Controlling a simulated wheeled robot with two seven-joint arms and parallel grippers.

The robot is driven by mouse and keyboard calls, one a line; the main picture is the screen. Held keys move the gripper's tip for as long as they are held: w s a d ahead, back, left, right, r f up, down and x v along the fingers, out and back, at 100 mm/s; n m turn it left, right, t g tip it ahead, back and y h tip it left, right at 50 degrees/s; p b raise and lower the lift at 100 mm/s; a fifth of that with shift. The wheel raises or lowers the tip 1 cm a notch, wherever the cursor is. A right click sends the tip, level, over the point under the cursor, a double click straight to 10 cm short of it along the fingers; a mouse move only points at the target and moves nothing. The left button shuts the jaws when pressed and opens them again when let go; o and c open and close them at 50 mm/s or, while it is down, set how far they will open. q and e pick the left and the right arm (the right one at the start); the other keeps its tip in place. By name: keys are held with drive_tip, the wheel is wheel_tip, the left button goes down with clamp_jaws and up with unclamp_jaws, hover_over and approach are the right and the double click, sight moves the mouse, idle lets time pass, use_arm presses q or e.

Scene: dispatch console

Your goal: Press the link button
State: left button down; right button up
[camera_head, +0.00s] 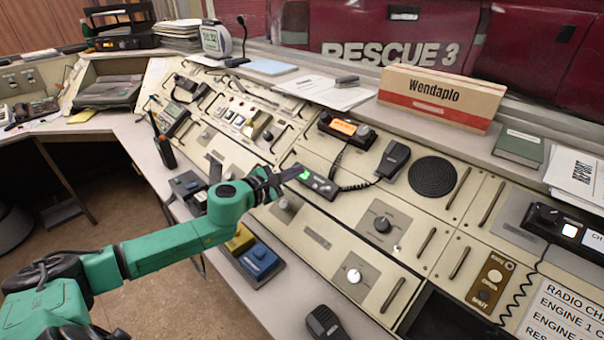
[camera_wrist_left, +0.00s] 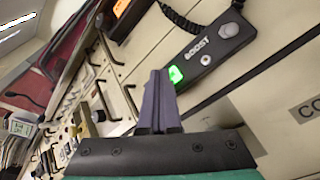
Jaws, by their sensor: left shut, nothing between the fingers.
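A slim black control box (camera_head: 322,184) sits on the sloping console panel, with a lit green square (camera_head: 304,175) at its left end. In the left wrist view the box (camera_wrist_left: 218,50) reads "BOOST" beside a small round silver button (camera_wrist_left: 206,60) and a knob (camera_wrist_left: 229,30). No "link" label is readable. My left gripper (camera_head: 292,174) is shut and empty, its tips beside the green square. In the left wrist view the closed fingers (camera_wrist_left: 160,76) end just beside the green square (camera_wrist_left: 176,74); whether they touch it I cannot tell.
A radio with an orange display (camera_head: 346,128) and a coiled cord to a handset (camera_head: 393,160) lie behind the box. A round speaker grille (camera_head: 434,177) and knob (camera_head: 383,224) are to the right.

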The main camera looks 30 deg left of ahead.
use_arm(q)
drive_tip(key=shift+s+a+r, duration=0.1)
drive_tip(key=shift+s+r, duration=0.2)
drive_tip(key=shift+r, duration=0.1)
drive_tip(key=shift+s+r, duration=0.1)
drive_tip(key=shift+r, duration=0.15)
drive_tip(key=s+r+p, duration=0.2)
drive_tip(key=r, duration=0.1)
drive_tip(key=s+a+r+p, duration=0.1)
drive_tip(key=p, duration=0.1)
drive_tip(key=shift+r, duration=0.3)
drive_tip(key=shift+w, duration=0.1)
